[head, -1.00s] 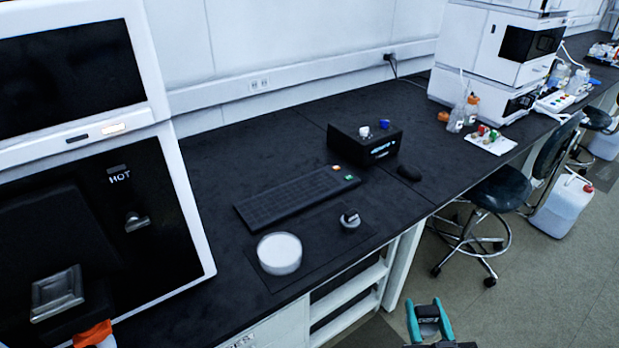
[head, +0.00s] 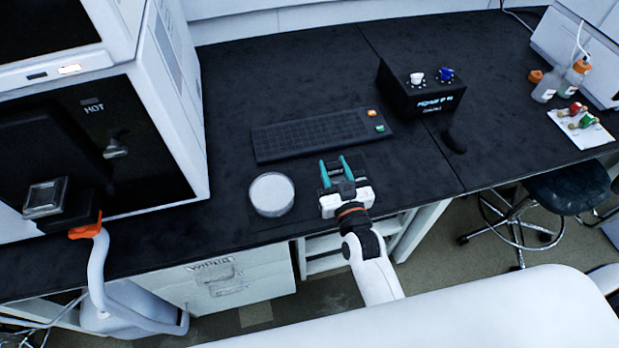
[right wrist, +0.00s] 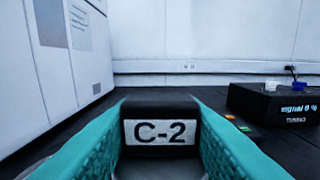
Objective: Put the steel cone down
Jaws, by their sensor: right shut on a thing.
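My right gripper (head: 335,163) reaches over the dark mat (head: 300,215) at the bench's front, just right of a round white dish (head: 271,194). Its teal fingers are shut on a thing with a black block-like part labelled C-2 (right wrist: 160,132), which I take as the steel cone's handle. Grey shows below the block in the right wrist view; most of the cone's steel is hidden. I cannot tell whether it touches the mat. My left gripper's fingers do not show.
A keyboard (head: 310,135) lies behind the mat. A black controller box (head: 425,90) and a mouse (head: 455,140) are to the right. The big instrument (head: 150,130) marked HOT stands at left. Bare bench lies between the mat and the mouse.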

